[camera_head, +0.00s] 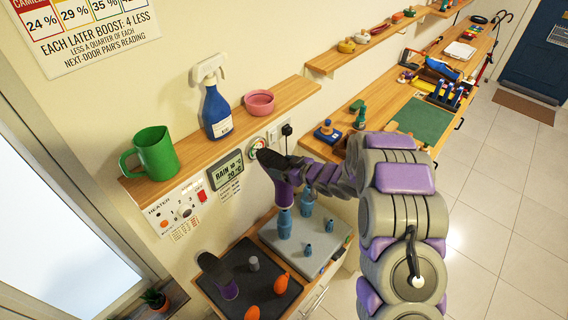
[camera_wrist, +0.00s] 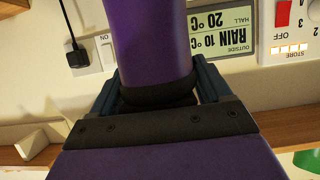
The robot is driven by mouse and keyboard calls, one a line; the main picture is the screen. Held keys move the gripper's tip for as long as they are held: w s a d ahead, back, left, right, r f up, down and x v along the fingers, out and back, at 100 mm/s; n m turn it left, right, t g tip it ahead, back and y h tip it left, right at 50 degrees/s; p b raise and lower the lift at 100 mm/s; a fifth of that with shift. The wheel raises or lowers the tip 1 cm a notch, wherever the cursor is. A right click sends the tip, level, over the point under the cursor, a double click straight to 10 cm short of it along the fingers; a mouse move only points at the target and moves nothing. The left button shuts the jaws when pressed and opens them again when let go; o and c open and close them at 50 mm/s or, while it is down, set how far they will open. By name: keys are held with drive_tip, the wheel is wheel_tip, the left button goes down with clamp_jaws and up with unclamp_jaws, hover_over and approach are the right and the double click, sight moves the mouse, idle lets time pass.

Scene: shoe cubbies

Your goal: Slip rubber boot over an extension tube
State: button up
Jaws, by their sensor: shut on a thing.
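My gripper (camera_head: 288,180) is shut on a rubber boot with a dark foot and a purple shaft (camera_head: 284,192). The boot is upside down, foot up and shaft down. In the wrist view the purple shaft (camera_wrist: 152,40) sits between the jaws (camera_wrist: 158,92). Below the shaft a blue extension tube (camera_head: 284,226) stands upright on the grey tray. The shaft's lower end appears right at the tube's top; I cannot tell whether it touches or covers it. Another blue tube (camera_head: 307,204) stands to the right, with smaller blue pieces (camera_head: 308,251) nearby.
The dark tray (camera_head: 240,248) holds another purple boot (camera_head: 229,290), orange pieces (camera_head: 282,284) and a grey cylinder (camera_head: 254,264). A wooden shelf (camera_head: 190,165) above holds a green jug (camera_head: 156,155), a blue spray bottle (camera_head: 216,115) and a pink bowl (camera_head: 259,103). Wall panels (camera_head: 228,170) lie behind.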

drive_tip(key=shift+f, duration=0.9)
drive_tip(key=shift+d+f+b, duration=0.2)
drive_tip(key=shift+f+b, duration=0.35)
drive_tip(key=shift+f, duration=0.65)
drive_tip(key=shift+a, duration=0.15)
drive_tip(key=shift+p, duration=0.3)
drive_tip(key=shift+p, duration=0.6)
